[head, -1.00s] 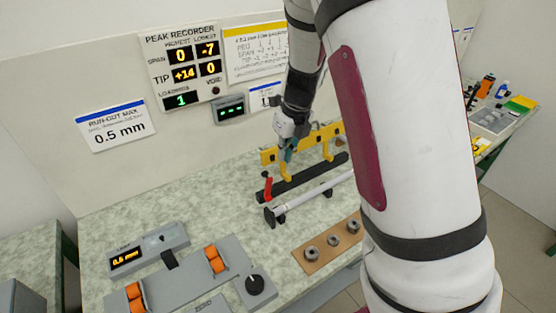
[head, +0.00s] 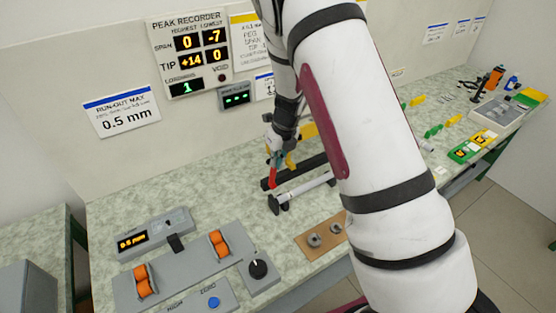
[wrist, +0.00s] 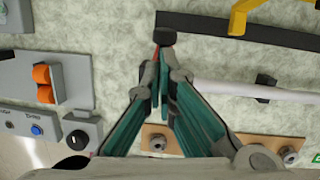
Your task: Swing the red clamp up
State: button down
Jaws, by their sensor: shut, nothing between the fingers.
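The red clamp (head: 273,177) is a small upright red lever at the left end of the black bar (head: 312,165) in the head view. In the wrist view only a sliver of red (wrist: 155,51) shows beside the fingertips, below a black knob (wrist: 167,36); the fingers hide the rest. My gripper (head: 275,156) is shut and empty, right at the upper part of the clamp. In the wrist view its green-padded fingers (wrist: 161,72) are closed together. I cannot tell whether they touch the clamp.
A pale rod (head: 305,189) lies on black supports in front of the bar. Yellow brackets (head: 309,131) stand behind it. A brown board (head: 318,240) with metal rings and a grey roller unit (head: 190,275) are nearer. Bare bench lies left of the clamp.

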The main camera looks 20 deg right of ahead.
jog(key=w+b, duration=0.1)
jog(key=w, duration=0.1)
jog(key=w+a+b, duration=0.1)
jog(key=w+b, duration=0.1)
jog(key=shift+w+f, duration=0.15)
jog(key=shift+f, duration=0.05)
dwell(0.3)
